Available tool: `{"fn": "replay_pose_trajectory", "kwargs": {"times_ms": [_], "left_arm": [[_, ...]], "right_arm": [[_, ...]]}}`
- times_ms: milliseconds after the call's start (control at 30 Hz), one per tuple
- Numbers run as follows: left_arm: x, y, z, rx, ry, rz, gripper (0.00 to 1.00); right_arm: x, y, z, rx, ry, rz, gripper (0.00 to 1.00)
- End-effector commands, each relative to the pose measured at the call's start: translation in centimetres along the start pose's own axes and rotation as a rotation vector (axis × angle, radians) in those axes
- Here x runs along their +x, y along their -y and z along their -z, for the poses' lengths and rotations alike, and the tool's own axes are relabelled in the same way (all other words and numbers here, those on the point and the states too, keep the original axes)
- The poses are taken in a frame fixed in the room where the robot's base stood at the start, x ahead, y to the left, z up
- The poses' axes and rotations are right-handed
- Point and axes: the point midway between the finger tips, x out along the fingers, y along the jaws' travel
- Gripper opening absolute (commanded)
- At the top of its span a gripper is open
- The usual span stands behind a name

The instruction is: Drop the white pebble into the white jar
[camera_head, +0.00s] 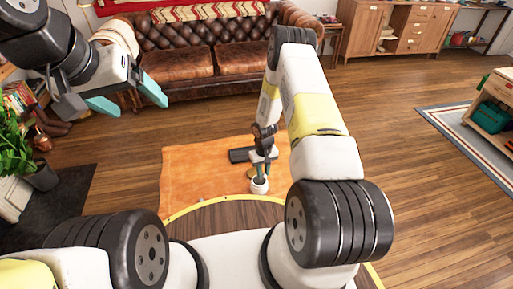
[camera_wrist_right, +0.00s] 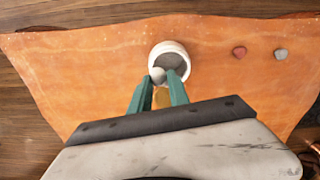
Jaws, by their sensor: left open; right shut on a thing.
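The white jar (camera_wrist_right: 181,48) is round and open-topped. It stands on the orange cloth (camera_wrist_right: 90,70), and in the head view the jar (camera_head: 260,188) sits near the cloth's front part. My right gripper (camera_wrist_right: 167,76) is shut on the white pebble (camera_wrist_right: 158,75), held between its teal fingertips. From the wrist, the pebble overlaps the jar's near left rim and opening; its height above the rim is hard to tell. In the head view the right gripper (camera_head: 261,176) points down at the jar, and the pebble cannot be made out. My left gripper (camera_head: 128,97) is open and empty, high at the left.
A red pebble (camera_wrist_right: 239,52) and a grey pebble (camera_wrist_right: 281,54) lie on the cloth right of the jar. A yellowish thing (camera_wrist_right: 162,97) shows between the fingers, partly hidden. A brown leather sofa (camera_head: 200,60) stands behind. The wooden floor (camera_head: 400,170) at right is clear.

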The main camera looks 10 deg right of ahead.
Motion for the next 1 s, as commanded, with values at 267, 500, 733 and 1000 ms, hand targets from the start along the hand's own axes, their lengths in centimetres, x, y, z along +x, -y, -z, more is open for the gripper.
{"fn": "replay_pose_trajectory", "kwargs": {"times_ms": [267, 500, 733, 1000], "left_arm": [[0.0, 0.0, 0.0, 0.0, 0.0, 0.0, 0.81], [0.0, 0.0, 0.0, 0.0, 0.0, 0.0, 0.81], [0.0, 0.0, 0.0, 0.0, 0.0, 0.0, 0.81], [0.0, 0.0, 0.0, 0.0, 0.0, 0.0, 0.81]], "right_arm": [[1.9, 0.0, -0.1, 0.0, 0.001, 0.0, 0.0], [2.0, 0.0, -0.1, -0.001, 0.0, 0.0, 0.0], [2.0, 0.0, -0.1, -0.001, 0.001, 0.0, 0.47], [1.8, 0.0, 0.0, -0.001, 0.0, 0.0, 0.47]]}}
